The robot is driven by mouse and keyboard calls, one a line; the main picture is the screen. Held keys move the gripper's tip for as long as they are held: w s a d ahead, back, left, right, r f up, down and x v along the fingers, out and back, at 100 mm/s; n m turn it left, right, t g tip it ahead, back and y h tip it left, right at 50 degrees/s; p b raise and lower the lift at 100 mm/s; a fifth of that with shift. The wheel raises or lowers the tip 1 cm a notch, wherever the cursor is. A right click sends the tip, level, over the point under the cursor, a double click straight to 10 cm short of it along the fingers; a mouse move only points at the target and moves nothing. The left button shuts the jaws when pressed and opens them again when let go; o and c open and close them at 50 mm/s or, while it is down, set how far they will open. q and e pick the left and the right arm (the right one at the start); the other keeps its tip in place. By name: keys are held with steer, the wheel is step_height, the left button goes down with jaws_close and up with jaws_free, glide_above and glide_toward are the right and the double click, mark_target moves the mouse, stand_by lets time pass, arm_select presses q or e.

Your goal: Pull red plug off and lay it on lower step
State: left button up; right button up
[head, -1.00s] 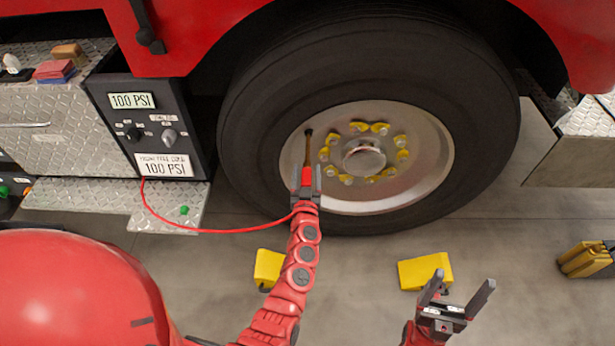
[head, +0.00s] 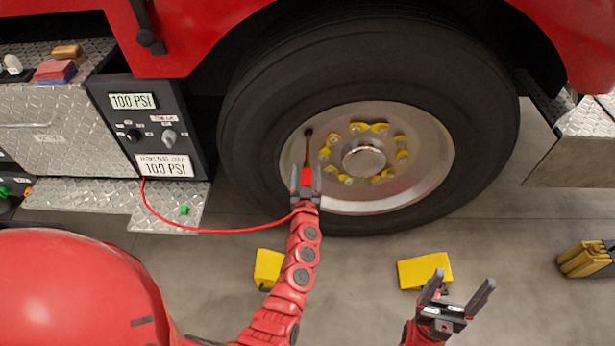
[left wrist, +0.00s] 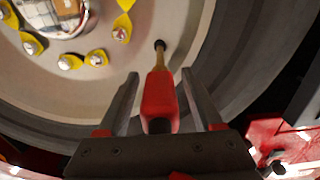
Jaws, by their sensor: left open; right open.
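The red plug (head: 306,177) is at the end of the red hose, on the brass valve stem (head: 307,152) at the left of the wheel rim. My left gripper (head: 306,182) is open around the plug. In the left wrist view the plug (left wrist: 159,97) stands between the two open fingers (left wrist: 160,95), with gaps visible on both sides, and the brass stem (left wrist: 160,62) runs on from its tip. The lower step (head: 115,193) is the diamond-plate ledge at lower left. My right gripper (head: 457,292) is open and empty at lower right.
A green cap (head: 184,210) lies on the lower step. The red hose (head: 215,231) loops from the gauge panel (head: 150,125) past the step. Yellow chocks (head: 426,271) stand on the floor below the tire (head: 250,120). The step around the cap is mostly bare.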

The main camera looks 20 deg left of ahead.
stand_by(0.3)
arm_select(q)
steer(key=shift+c, duration=0.3)
jaws_close()
steer(key=shift+s, duration=0.15)
stand_by(1.3)
steer(key=shift+p+v, duration=1.05)
steer(key=shift+v, duration=1.85)
